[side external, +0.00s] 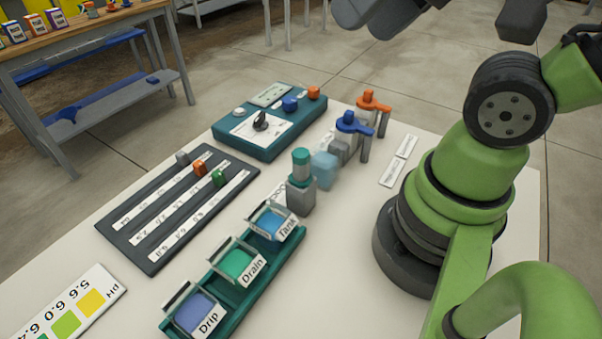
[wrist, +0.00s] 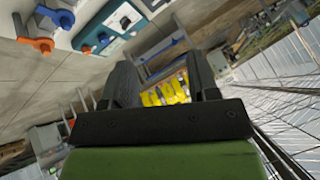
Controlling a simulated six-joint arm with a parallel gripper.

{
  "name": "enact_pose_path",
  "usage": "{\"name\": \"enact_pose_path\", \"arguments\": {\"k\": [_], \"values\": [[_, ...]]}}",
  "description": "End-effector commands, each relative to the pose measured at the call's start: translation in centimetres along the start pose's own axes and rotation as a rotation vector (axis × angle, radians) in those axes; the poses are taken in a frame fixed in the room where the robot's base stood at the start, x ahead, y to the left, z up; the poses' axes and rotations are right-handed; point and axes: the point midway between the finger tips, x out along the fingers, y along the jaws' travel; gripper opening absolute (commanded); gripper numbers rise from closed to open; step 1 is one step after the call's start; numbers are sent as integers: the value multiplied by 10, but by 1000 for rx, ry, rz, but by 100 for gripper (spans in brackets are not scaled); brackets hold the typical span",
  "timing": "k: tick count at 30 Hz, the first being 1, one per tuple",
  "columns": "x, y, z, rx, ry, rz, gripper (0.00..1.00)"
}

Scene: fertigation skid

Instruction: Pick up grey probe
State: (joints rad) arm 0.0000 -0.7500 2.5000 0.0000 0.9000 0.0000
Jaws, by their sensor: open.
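My gripper (wrist: 162,72) is open in the wrist view, with its two dark fingers apart and nothing between them. It is raised, facing the room rather than the table top. No thing is plainly marked as the grey probe. A small grey knob-like piece (side external: 182,158) sits at the far end of the dark slotted board (side external: 135,247), near an orange piece (side external: 200,167) and a green piece (side external: 218,177). A grey block (side external: 300,197) with a teal cylinder (side external: 301,163) on top stands upright mid-table, beside a translucent blue cube (side external: 324,170).
A teal rack (side external: 205,298) holds cups labelled Tank, Drain and Drip. A teal control box (side external: 270,140) and two valves, with blue (side external: 352,122) and orange (side external: 373,100) handles, stand at the back. A pH colour card (side external: 66,318) lies front left.

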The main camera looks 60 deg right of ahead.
Motion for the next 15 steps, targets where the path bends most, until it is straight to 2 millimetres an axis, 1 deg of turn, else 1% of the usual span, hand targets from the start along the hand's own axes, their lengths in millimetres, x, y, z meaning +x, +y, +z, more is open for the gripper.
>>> {"name": "enact_pose_path", "arguments": {"k": [10,13,15], "values": [[3,0,-1,-6,-14,8,57],[13,0,-5,-26,-65,36,57],[27,1,-10,-54,-123,70,57]]}}
